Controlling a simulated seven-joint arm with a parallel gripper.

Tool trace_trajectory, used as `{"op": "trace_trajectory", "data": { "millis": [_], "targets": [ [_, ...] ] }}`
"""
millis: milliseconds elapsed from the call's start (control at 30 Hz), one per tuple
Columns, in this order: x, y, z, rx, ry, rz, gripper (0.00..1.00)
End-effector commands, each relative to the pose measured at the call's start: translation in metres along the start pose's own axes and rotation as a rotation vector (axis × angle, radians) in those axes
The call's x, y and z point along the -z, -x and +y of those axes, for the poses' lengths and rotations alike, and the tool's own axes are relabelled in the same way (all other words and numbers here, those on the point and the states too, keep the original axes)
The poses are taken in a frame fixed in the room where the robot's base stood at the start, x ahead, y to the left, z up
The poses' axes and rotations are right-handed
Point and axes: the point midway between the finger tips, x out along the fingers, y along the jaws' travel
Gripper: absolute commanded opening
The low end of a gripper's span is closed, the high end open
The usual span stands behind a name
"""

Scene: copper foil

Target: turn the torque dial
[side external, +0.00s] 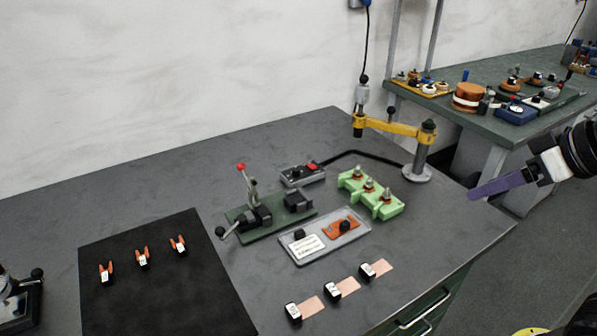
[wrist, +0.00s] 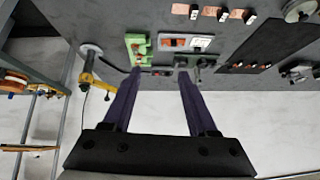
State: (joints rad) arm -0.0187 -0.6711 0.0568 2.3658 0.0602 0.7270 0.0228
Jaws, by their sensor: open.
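A pale panel (side external: 327,247) lies mid-table, with a white label, a black knob (side external: 299,234) and an orange patch carrying another black knob (side external: 345,226). A small grey box (side external: 302,174) behind it has a dark knob and a red part. I cannot tell for sure which knob is the torque dial. The panel shows in the wrist view (wrist: 188,50) beyond the fingertips. My gripper (side external: 474,194) is off the table's right side, well apart from the panel and box. Its two purple fingers are apart and empty in the wrist view (wrist: 160,73).
A green block (side external: 371,192) with several posts and a yellow swing arm (side external: 395,127) on a column stand right of the box. A lever clamp on a green base (side external: 270,222) is left. Foil pieces (side external: 345,287) lie in front. A black mat (side external: 160,290) is at left.

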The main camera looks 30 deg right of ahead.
Motion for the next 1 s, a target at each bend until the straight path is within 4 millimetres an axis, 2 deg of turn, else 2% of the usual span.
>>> {"op": "trace_trajectory", "data": {
  "millis": [167,267,367,467,500,600,700,800,900,1000],
  "targets": [
    [0.04,-0.023,-0.015,0.05,0.032,0.104,0.58],
    [0.073,-0.041,-0.024,0.075,0.036,0.177,0.58],
    [0.113,-0.068,-0.036,0.094,0.03,0.263,0.58],
    [0.154,-0.107,-0.048,0.095,0.011,0.351,0.58],
    [0.168,-0.126,-0.052,0.089,0.003,0.383,0.58],
    [0.19,-0.179,-0.062,0.058,-0.02,0.445,0.58],
    [0.193,-0.234,-0.071,0.013,-0.03,0.48,0.58],
    [0.182,-0.282,-0.077,-0.038,-0.029,0.498,0.58],
    [0.167,-0.318,-0.081,-0.083,-0.021,0.507,0.58],
    [0.154,-0.34,-0.082,-0.114,-0.013,0.513,0.58]
  ]
}}
